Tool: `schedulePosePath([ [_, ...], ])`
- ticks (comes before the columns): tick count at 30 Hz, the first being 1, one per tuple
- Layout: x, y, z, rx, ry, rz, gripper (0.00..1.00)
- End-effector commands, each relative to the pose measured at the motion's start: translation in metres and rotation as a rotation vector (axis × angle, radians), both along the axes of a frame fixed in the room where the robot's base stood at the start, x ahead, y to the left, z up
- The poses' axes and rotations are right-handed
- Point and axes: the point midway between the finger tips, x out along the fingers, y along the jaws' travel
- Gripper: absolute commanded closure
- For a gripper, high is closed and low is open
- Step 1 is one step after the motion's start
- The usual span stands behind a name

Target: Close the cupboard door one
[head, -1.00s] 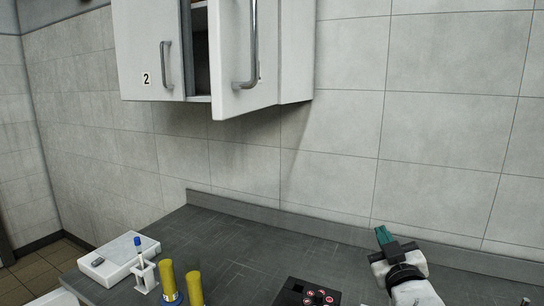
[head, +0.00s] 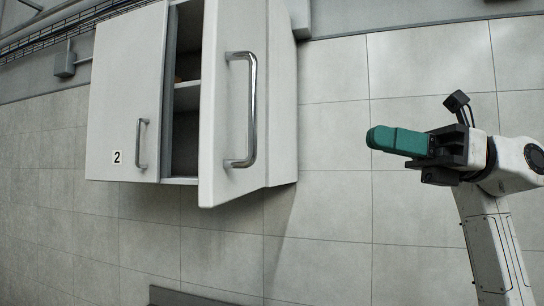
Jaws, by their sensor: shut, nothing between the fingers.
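A white wall cupboard hangs at the upper left in the head view. Its right door, cupboard door one (head: 222,110), stands partly open, swung out toward me, with a long metal bar handle (head: 252,110). Its number label does not show. The left door (head: 125,95), marked 2, looks shut and has its own handle (head: 141,143). Between the doors a dark gap shows the inside and a shelf (head: 187,97). My gripper (head: 372,138), with green fingers, is shut and empty. It is to the right of the open door, apart from it, and points left.
The tiled wall (head: 330,230) is bare below and right of the cupboard. A grey box (head: 65,65) and cable tray (head: 60,25) are on the wall at the upper left. A small piece of the dark counter's back edge (head: 190,298) shows at the bottom.

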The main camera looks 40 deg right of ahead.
Motion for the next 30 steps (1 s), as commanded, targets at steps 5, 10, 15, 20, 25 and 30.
schedulePosePath([
  [5, -0.004, -0.002, -0.010, -0.163, 0.039, -0.044, 1.00],
  [10, 0.002, 0.007, -0.010, -0.182, 0.046, -0.046, 1.00],
  [15, 0.016, 0.031, -0.009, -0.180, 0.046, -0.043, 1.00],
  [20, 0.033, 0.058, -0.008, -0.178, 0.044, -0.042, 1.00],
  [25, 0.049, 0.086, -0.008, -0.177, 0.045, -0.043, 1.00],
  [30, 0.062, 0.106, -0.009, -0.177, 0.045, -0.044, 1.00],
])
